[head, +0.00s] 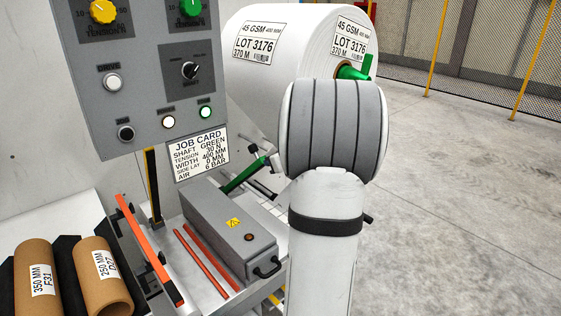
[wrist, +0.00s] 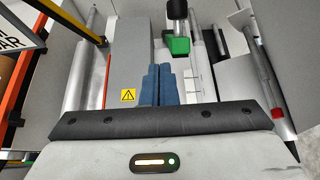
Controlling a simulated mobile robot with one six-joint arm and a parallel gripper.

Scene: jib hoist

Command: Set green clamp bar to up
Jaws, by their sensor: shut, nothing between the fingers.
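A green bar (head: 243,175) shows in the head view beyond the grey box, sloping up to the right. Its right end is near dark and metal rods, and its far parts are partly hidden by my arm. In the wrist view a green block with a black part (wrist: 178,45) is just ahead and slightly right of my fingers; I cannot tell for sure that it is the same bar. My gripper (wrist: 158,68) is shut and empty, its blue fingers together, close to the green block but apparently apart from it. In the head view my arm hides the gripper.
The grey box (head: 232,232) with a warning label and black handle stands on the bench. An orange bar (head: 150,250) lies to its left. A large white roll (head: 285,65) and the control panel (head: 150,70) stand above. Open floor (head: 460,200) lies to the right.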

